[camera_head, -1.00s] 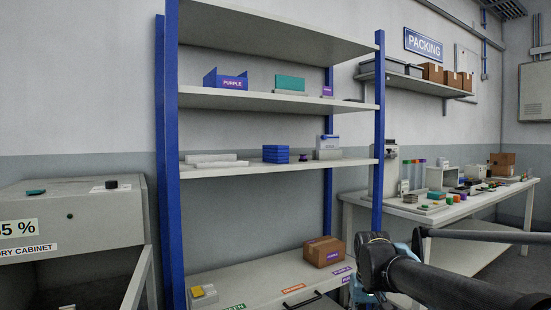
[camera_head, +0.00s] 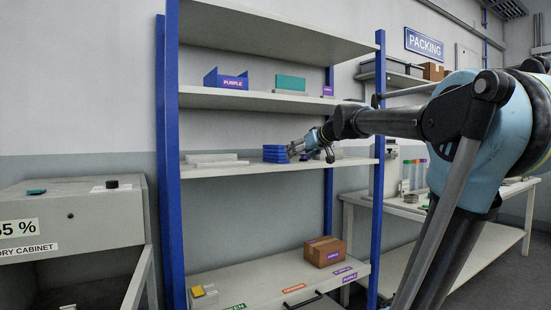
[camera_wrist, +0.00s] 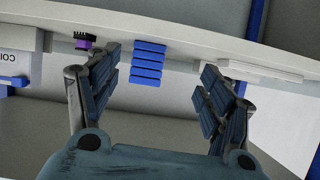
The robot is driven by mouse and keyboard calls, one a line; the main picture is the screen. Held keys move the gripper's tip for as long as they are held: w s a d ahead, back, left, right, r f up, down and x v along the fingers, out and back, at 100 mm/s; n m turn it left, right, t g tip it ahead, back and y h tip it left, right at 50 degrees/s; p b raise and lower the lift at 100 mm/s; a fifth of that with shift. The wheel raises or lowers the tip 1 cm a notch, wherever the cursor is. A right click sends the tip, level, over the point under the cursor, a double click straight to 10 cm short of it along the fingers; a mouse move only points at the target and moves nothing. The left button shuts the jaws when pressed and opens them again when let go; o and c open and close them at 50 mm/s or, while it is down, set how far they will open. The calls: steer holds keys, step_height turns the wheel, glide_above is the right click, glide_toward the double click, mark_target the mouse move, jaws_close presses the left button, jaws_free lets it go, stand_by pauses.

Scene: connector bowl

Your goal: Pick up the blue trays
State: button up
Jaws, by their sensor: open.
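The blue trays (camera_head: 275,154) form a small stack on the middle shelf of the rack. In the wrist view the stack (camera_wrist: 149,64) shows ahead, between the two fingers and a little beyond their tips. My gripper (camera_head: 296,151) is at the shelf, just right of the stack in the head view. In the wrist view my gripper (camera_wrist: 158,80) has its fingers spread wide with nothing between them. I cannot tell from the head view whether a fingertip touches the stack.
White flat pieces (camera_head: 212,160) lie left of the stack on the same shelf (camera_head: 235,168). A dark round part with a purple base (camera_wrist: 83,41) shows on the stack's other side. The shelf above holds a blue PURPLE bin (camera_head: 226,80). A cardboard box (camera_head: 324,251) stands below.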

mark_target(276, 147)
steer(key=w+a+r+t, duration=0.1)
steer(key=w+r+t, duration=0.1)
steer(key=w+r, duration=0.35)
steer(key=x, duration=0.5)
steer(key=a+x, duration=0.1)
steer(key=x, duration=0.5)
steer(key=shift+s+r, duration=0.1)
steer(key=shift+s, duration=0.05)
steer(key=shift+a+x, duration=0.15)
steer(key=shift+x, duration=1.15)
steer(key=shift+a+x, duration=0.15)
steer(key=shift+x, duration=1.15)
steer(key=shift+s, duration=0.2)
steer(key=shift+c, duration=0.3)
steer(key=c, duration=1.2)
